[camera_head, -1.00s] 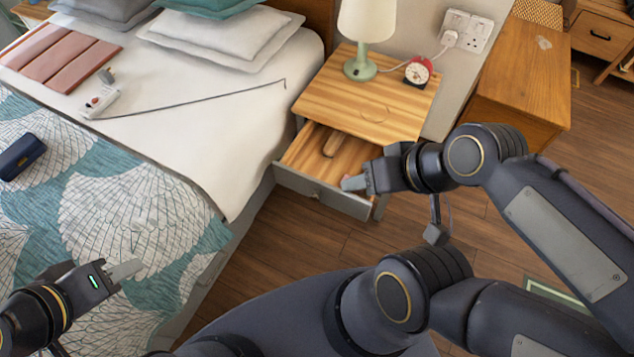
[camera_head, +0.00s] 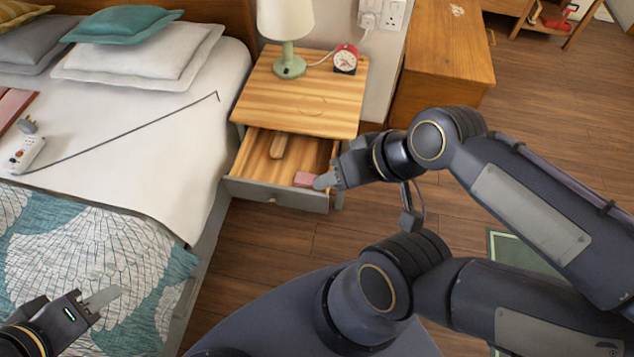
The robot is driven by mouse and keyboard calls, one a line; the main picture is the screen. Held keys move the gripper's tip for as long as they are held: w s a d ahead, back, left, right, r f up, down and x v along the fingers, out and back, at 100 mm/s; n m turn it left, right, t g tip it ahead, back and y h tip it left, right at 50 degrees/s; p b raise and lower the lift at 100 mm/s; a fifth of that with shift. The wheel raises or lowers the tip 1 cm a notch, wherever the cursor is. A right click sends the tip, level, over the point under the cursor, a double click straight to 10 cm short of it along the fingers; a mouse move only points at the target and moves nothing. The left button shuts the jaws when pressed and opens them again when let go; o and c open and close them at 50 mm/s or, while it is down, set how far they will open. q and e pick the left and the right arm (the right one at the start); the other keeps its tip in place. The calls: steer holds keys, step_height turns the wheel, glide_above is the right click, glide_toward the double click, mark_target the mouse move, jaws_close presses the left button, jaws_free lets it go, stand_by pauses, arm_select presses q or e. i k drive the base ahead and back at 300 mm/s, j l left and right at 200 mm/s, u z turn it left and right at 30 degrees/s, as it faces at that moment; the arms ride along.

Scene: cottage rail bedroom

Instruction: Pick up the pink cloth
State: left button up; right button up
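A pink folded cloth (camera_head: 12,107) lies on the bed at the left edge, partly cut off by the picture edge. A small pink thing (camera_head: 304,179) lies in the open drawer (camera_head: 275,193) at its front right; I cannot tell whether it is cloth. My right gripper (camera_head: 324,181) is at the drawer's front right corner, just right of the small pink thing; its finger gap does not show. My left gripper (camera_head: 103,299) is at the lower left over the bed, far from both pink things. Its fingers show side-on, so their opening is unclear.
The wooden nightstand (camera_head: 270,98) bears a lamp (camera_head: 289,65) and a red alarm clock (camera_head: 345,60). A long thin rod (camera_head: 130,132) and a white device (camera_head: 27,154) lie on the bed. A wooden cabinet (camera_head: 440,60) stands at the back. Floor (camera_head: 270,240) shows before the drawer.

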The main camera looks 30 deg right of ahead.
mark_target(302, 180)
steer(key=z, duration=0.95)
